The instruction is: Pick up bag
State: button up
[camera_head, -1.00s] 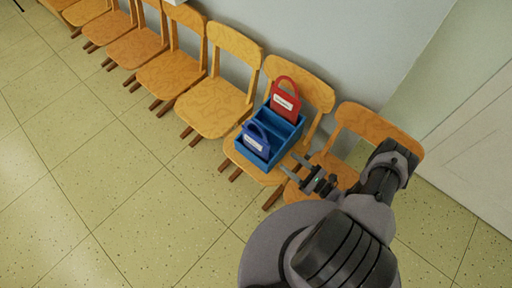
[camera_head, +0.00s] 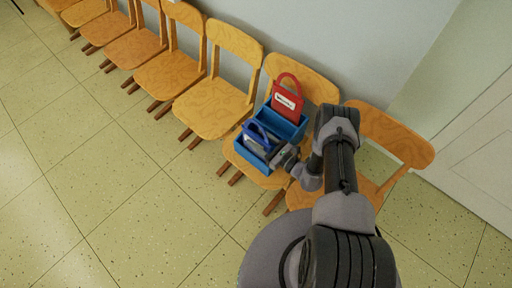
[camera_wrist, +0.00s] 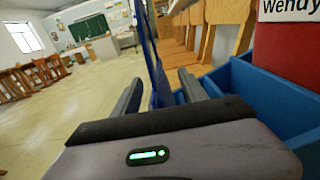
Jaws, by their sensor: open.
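A blue bag (camera_head: 250,130) with a loop handle stands in the front compartment of a blue two-part box (camera_head: 247,160) on a wooden chair. A red bag (camera_head: 287,103) with a white label stands in the back compartment; in the wrist view its label (camera_wrist: 289,9) reads "Wendy". My gripper (camera_head: 267,148) is at the blue bag, its fingers partly hidden in the head view. In the wrist view my gripper (camera_wrist: 158,92) is open, and the blue bag (camera_wrist: 153,60) shows edge-on between its two fingers. I cannot tell whether either finger touches it.
A row of wooden chairs (camera_head: 214,110) stands along the wall to the left. Another chair (camera_head: 390,135) is on the right, partly behind my arm. The tiled floor (camera_head: 110,190) in front is clear.

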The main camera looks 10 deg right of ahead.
grip_shut()
dwell(1.3)
